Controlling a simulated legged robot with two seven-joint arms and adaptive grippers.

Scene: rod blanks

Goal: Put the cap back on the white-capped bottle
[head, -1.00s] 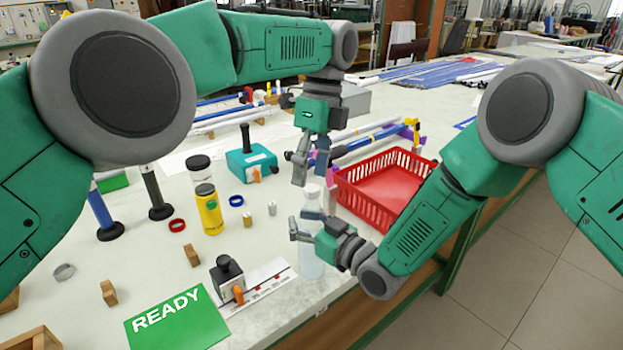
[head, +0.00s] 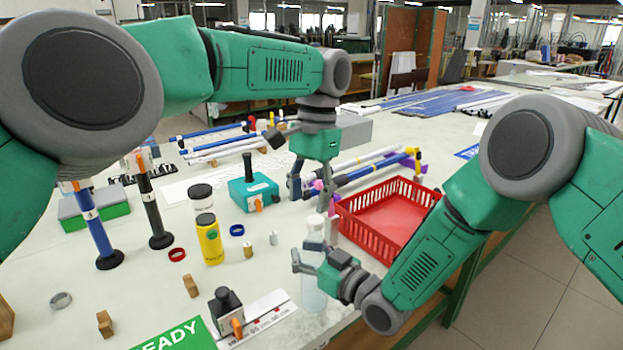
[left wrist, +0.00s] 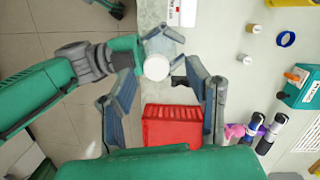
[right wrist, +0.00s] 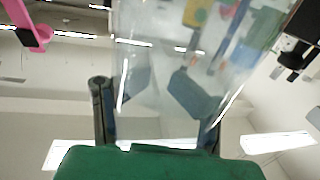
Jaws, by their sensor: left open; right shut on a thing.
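The clear bottle (head: 313,292) stands upright near the table's front edge, with the white cap (head: 314,222) at its top. I cannot tell whether the cap is fully seated. My right gripper (head: 312,262) is shut around the bottle's body; the transparent bottle (right wrist: 165,60) fills the middle of the right wrist view. My left gripper (head: 312,196) is open and empty above the cap, pointing down. In the left wrist view the round cap (left wrist: 157,67) shows between the spread fingertips (left wrist: 158,64), with no clear contact.
A red basket (head: 388,222) stands close to the right of the bottle. A yellow bottle (head: 210,242), a teal box (head: 253,193) and a black-and-orange device (head: 226,310) stand to the left. Small rings and blocks lie around them.

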